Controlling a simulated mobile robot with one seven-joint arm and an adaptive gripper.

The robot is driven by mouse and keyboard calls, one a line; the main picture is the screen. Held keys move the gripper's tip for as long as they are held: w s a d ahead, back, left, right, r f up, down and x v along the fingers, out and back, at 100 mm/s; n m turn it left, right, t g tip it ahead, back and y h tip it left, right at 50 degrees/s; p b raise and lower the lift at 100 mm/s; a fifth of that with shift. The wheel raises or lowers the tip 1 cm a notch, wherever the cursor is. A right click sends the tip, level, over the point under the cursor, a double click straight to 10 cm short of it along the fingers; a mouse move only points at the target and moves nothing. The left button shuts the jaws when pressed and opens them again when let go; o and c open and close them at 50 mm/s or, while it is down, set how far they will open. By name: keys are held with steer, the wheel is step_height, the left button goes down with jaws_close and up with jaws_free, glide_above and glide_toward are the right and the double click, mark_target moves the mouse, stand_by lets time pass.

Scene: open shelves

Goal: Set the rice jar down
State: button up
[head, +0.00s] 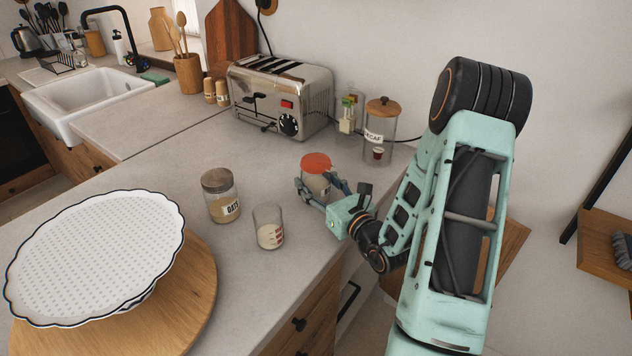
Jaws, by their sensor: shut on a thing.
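The jar in my gripper, which I take for the rice jar (315,180), is clear with an orange-red lid. No label shows on it, and its lower part is partly hidden by the fingers. My gripper (322,191) is shut around the jar's body from the right, and the jar looks about upright. It is over the grey counter (190,160), near its right edge. I cannot tell whether its base touches the counter.
An oats jar (221,196) and a measuring glass (269,228) stand left of my gripper. A toaster (280,98), a small glass container (349,112) and a wooden-lidded jar (380,135) stand behind. A white tray (95,255) sits on a round board (190,300).

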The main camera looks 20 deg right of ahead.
steer(key=shift+r, duration=0.1)
steer(key=shift+f, duration=0.2)
steer(key=o, duration=1.7)
steer(key=shift+r, duration=0.1)
steer(key=shift+s+r, duration=0.1)
steer(key=shift+r, duration=0.05)
steer(key=s, duration=0.4)
steer(key=s+d+b, duration=0.1)
steer(key=s, duration=0.2)
steer(key=s+d, duration=0.1)
steer(key=s, duration=0.3)
steer(key=shift+s+d, duration=0.15)
steer(key=shift+s, duration=0.2)
